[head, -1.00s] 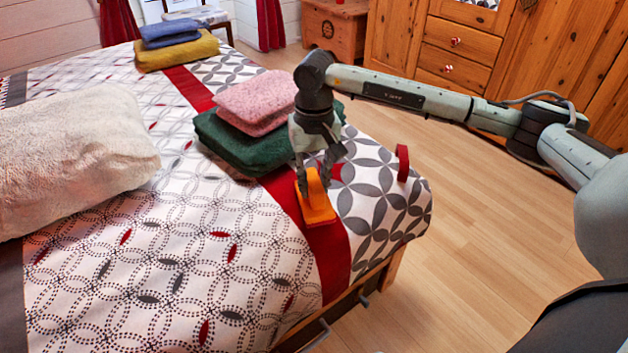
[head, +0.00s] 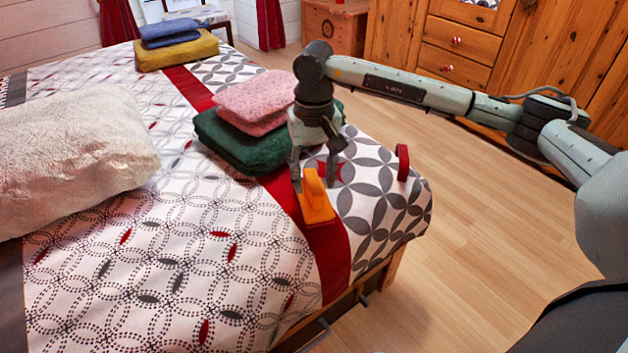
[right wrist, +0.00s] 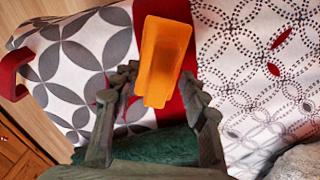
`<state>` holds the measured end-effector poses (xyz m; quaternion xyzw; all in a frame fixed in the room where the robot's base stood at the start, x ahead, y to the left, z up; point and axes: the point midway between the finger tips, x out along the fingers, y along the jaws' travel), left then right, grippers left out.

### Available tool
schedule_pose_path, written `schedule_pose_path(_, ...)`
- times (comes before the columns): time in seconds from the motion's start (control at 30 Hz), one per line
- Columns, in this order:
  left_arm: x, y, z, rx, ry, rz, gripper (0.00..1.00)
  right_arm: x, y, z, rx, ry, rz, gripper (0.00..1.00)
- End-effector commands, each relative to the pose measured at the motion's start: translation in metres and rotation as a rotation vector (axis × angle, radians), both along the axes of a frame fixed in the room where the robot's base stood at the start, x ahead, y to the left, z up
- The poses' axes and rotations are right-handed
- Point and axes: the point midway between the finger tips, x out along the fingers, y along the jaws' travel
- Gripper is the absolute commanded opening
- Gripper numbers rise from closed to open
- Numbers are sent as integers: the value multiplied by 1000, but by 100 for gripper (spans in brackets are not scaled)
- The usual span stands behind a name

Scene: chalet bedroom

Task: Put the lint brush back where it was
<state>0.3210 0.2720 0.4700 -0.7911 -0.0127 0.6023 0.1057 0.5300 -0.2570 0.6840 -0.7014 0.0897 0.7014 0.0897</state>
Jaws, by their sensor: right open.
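The orange lint brush (head: 317,204) rests on the red stripe of the bedspread, near the bed's right side. My right gripper (head: 314,179) is open just above and around the brush's upper end, with one finger on each side. In the right wrist view the brush (right wrist: 163,60) lies ahead of the spread fingers (right wrist: 157,88), with gaps on both sides. My left gripper is not in view.
A dark green folded cloth (head: 238,143) with a pink one (head: 256,100) on top lies just behind the gripper. A red band-like object (head: 403,163) stands near the bed's right edge. A cream pillow (head: 75,155) lies at left. Open floor is right of the bed.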

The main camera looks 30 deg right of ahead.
Motion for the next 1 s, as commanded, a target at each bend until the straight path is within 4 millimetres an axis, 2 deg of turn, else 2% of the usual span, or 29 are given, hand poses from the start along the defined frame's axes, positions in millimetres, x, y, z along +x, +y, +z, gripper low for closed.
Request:
schedule_pose_path(0.3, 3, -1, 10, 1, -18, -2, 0, 1, 0, 70, 0, -5, 1, 44)
schedule_pose_path(0.5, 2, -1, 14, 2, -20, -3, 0, 1, 0, 99, 0, -3, 0, 44)
schedule_pose_path(0.7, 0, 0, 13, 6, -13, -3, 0, 0, 0, 108, 1, -1, 1, 44)
schedule_pose_path(1.0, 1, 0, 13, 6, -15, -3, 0, 0, 0, 108, 0, -1, 1, 44)
